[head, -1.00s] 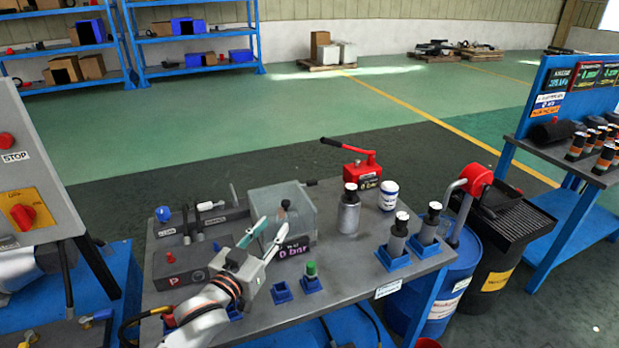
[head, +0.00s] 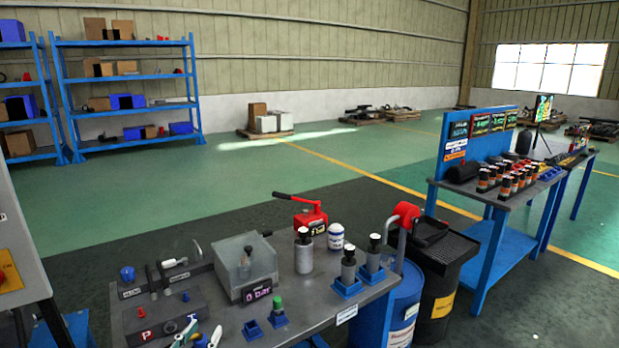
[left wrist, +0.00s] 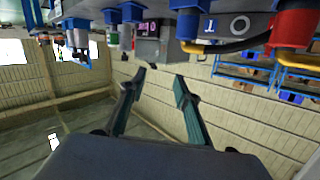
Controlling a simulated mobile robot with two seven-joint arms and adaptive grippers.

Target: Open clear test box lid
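The clear test box (head: 262,262) stands on the grey bench, a translucent grey box with a dark knob (head: 248,250) showing at its middle. Its lid looks closed, but the lid's edges are hard to make out. A "0 bar" display (head: 258,293) sits at its front. My left gripper (head: 198,334) is at the bottom edge of the head view, nearer than the box and to its left, apart from it. In the left wrist view its two teal fingers (left wrist: 156,84) are spread with nothing between them. My right gripper is not in view.
A red hand pump (head: 308,218), a grey cylinder (head: 304,255) and a white jar (head: 336,236) stand right of the box. Small blue holders (head: 252,331) are in front. A block marked P (head: 150,325) lies at the left. A black bin (head: 445,285) stands beyond the bench's right side.

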